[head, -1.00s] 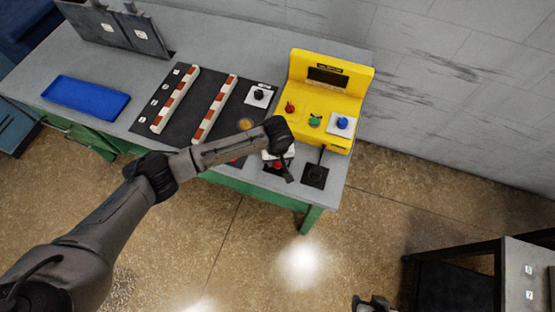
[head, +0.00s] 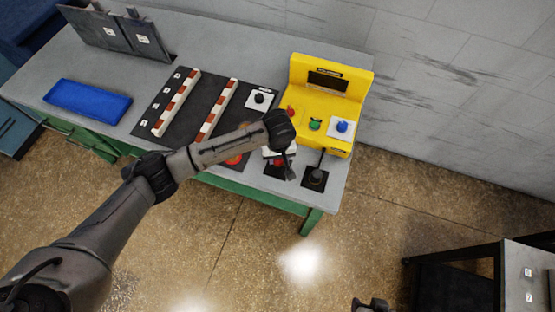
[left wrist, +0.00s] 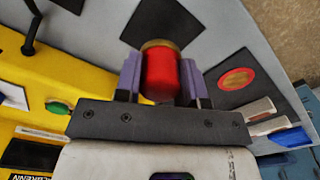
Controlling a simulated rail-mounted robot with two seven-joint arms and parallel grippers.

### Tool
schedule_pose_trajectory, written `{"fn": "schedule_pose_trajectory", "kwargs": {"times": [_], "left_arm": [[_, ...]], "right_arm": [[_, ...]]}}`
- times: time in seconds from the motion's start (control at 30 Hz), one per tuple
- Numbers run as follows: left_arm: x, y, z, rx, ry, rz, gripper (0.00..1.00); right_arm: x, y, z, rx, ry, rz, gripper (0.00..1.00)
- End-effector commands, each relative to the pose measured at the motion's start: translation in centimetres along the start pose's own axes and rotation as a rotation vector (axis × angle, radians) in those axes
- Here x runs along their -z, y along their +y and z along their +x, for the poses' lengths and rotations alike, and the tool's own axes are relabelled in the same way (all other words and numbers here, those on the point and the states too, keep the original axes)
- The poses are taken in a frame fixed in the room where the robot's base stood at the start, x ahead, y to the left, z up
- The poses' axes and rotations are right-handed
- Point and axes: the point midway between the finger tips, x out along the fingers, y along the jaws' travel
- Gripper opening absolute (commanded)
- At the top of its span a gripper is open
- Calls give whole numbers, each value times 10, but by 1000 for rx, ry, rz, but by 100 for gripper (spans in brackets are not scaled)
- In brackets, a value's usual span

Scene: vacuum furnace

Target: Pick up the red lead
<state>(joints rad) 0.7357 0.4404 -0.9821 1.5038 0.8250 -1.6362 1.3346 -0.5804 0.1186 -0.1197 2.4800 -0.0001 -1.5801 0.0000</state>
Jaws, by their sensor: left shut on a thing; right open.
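The red lead (left wrist: 160,74) is a red cylinder with a brass-coloured end, seen in the left wrist view. My left gripper (left wrist: 160,82) is shut on it, with a purple-grey finger on each side. A black square pad (left wrist: 163,22) lies behind the red lead; I cannot tell whether the two touch. In the head view my left gripper (head: 280,158) is over the front edge of the bench, and my wrist and gripper mostly hide the lead. My right gripper (head: 372,303) is open, partly cut off at the bottom edge, far from the bench.
A yellow control box (head: 328,95) with red, green and blue fittings stands just behind my left gripper. A black post stands on a pad (head: 314,179) to its right. A blue tray (head: 88,100) and striped bars (head: 176,103) lie left. A dark table (head: 515,262) stands lower right.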

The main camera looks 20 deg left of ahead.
Motion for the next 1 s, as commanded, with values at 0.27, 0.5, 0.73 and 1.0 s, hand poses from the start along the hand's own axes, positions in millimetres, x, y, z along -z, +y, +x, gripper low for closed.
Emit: {"fn": "schedule_pose_trajectory", "kwargs": {"times": [0.27,0.5,0.73,1.0], "left_arm": [[5,61,-34,-5,-1,2,9],[8,96,-54,-3,-1,1,9],[10,111,-64,-1,-1,0,9],[13,111,-72,-2,1,10,9]], "right_arm": [[-1,2,3,-4,-1,-6,59],[-2,2,4,-4,-1,-6,59],[-2,0,5,-2,-1,-2,59],[-1,-1,5,2,2,2,59]]}}
